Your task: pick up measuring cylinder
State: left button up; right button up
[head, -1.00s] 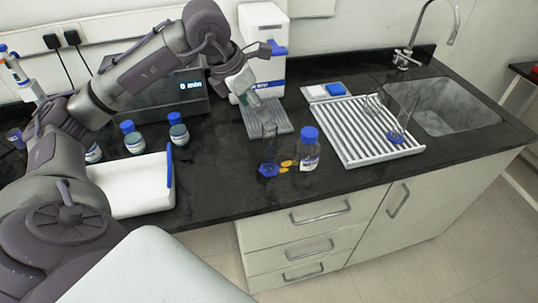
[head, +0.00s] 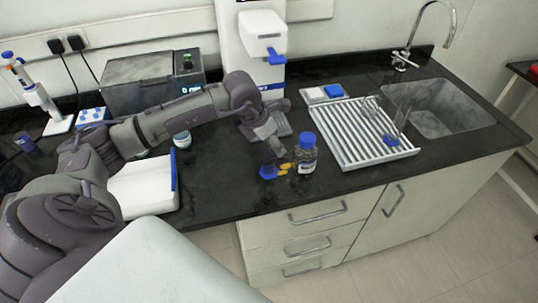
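A clear measuring cylinder with a blue foot (head: 268,172) stands on the black worktop, left of a blue-capped bottle. Its tube is mostly hidden by my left gripper (head: 275,149), which comes down from above at the cylinder. The fingers are small and overlap the tube, so I cannot tell whether they touch it or are closed. Another clear cylinder with a blue foot (head: 391,141) leans on the drying rack at the right. My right gripper is not in view.
The blue-capped bottle (head: 306,153) and small yellow pieces (head: 286,167) are close beside the cylinder. A white ribbed drying rack (head: 362,150) is to the right, before the sink (head: 440,110). A white dispenser (head: 262,38) stands behind. The worktop's front edge is near.

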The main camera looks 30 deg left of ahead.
pick_arm(q)
grip_shut()
dwell(0.3)
dwell(0.3)
